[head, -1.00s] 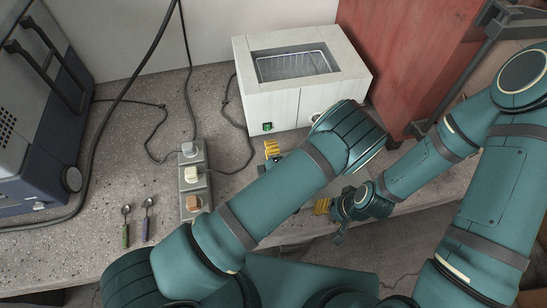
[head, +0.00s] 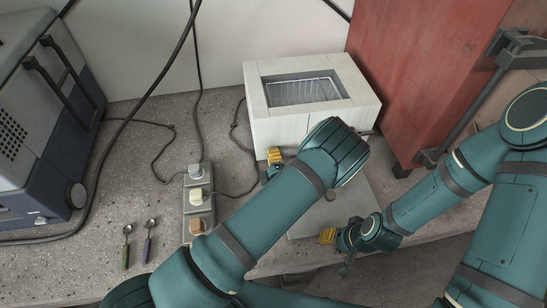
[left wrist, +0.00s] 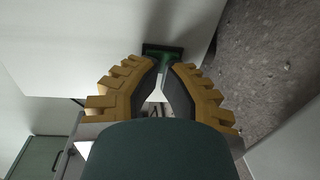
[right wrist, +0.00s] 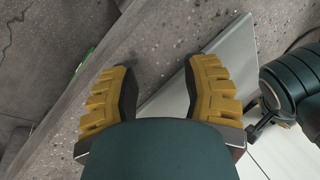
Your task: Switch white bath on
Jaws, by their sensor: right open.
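The white bath (head: 312,92) is a pale box with a wire basket in its open top, at the back of the bench. Its small green switch (left wrist: 162,50) shows in the left wrist view, just beyond my left fingertips; contact cannot be told. In the head view the switch is hidden behind my left gripper (head: 275,156), which is at the lower left of the bath's front. The left fingers (left wrist: 164,68) are drawn together and hold nothing visible. My right gripper (head: 327,236) is open and empty near the bench's front edge; it also shows in the right wrist view (right wrist: 158,68).
A grey slab (head: 345,208) lies before the bath. A socket strip (head: 187,207) with several plugs and two spoons (head: 126,242) lie to the left. A blue-grey appliance (head: 45,160) stands far left, a red cabinet (head: 410,75) right. Cables cross the back.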

